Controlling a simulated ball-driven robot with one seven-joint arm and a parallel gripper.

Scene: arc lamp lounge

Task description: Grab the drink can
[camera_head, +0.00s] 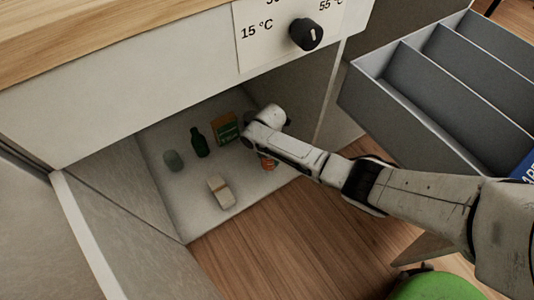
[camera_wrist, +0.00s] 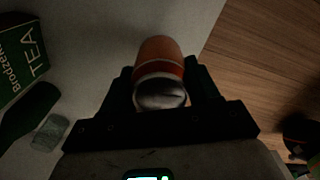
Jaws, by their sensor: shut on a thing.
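The drink can (camera_wrist: 160,55) is orange with a red band and a silver end. In the wrist view it sits between the two fingers of my gripper (camera_wrist: 163,88), which is shut on it. In the head view a small orange part of the can (camera_head: 267,163) shows below my wrist, at the right side of the cabinet's white floor. My wrist and forearm hide most of the can and the fingers there. I cannot tell whether the can still touches the floor.
Cabinet walls and a low top enclose the space. A grey divided drawer (camera_head: 430,90) hangs at right. Wooden floor (camera_head: 270,240) lies in front.

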